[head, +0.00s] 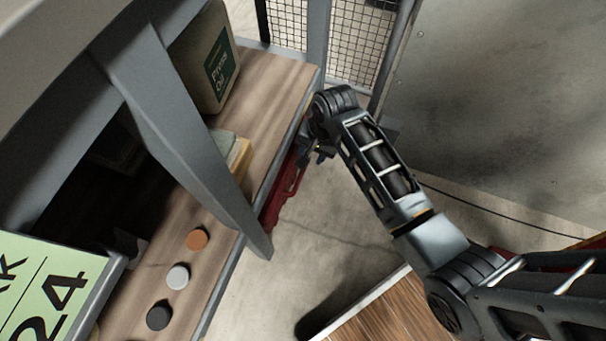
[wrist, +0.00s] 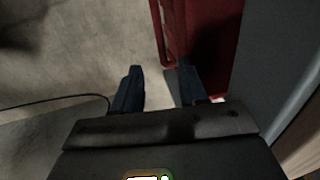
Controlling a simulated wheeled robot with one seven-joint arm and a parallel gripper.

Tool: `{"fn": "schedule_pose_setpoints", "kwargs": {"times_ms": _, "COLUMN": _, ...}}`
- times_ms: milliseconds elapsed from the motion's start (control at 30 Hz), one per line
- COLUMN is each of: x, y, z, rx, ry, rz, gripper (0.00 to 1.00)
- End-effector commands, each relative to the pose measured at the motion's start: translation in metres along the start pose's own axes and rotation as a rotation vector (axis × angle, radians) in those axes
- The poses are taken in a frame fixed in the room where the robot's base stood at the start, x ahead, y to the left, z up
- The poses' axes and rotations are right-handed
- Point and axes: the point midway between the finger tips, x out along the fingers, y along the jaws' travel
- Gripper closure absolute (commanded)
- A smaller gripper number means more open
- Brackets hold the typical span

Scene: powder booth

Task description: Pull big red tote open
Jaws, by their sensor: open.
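The big red tote (head: 285,190) shows in the head view as a red strip below the edge of the wooden shelf, partly hidden by the shelf and its grey post. It also shows in the wrist view (wrist: 225,25), at the top right, with its rim running down toward my fingers. My gripper (wrist: 158,85) is open, with two dark fingers apart. The right finger overlaps the tote's edge in the picture, and the left finger is over bare floor. I cannot tell whether either finger touches the tote. In the head view my gripper (head: 318,152) is small and partly hidden by my arm.
The wooden shelf (head: 262,110) holds a labelled container (head: 205,60) and several round discs, one of them orange (head: 197,239). A grey post (head: 180,130) stands at the shelf's front. A wire mesh panel (head: 355,40) is behind. Concrete floor (head: 330,240) is clear beside the tote.

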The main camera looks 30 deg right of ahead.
Motion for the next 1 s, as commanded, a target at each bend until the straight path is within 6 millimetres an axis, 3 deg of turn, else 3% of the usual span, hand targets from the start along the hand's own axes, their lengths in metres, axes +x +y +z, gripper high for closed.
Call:
{"fn": "schedule_pose_setpoints", "kwargs": {"times_ms": 267, "x": 0.021, "y": -0.001, "z": -0.003, "rx": 0.009, "ry": -0.010, "rz": 0.010, "gripper": 0.58}}
{"fn": "schedule_pose_setpoints", "kwargs": {"times_ms": 700, "x": 0.102, "y": 0.000, "z": -0.002, "rx": 0.007, "ry": -0.009, "rz": 0.008, "gripper": 0.58}}
{"fn": "schedule_pose_setpoints", "kwargs": {"times_ms": 1000, "x": 0.121, "y": -0.001, "z": -0.002, "rx": 0.008, "ry": -0.008, "rz": 0.008, "gripper": 0.58}}
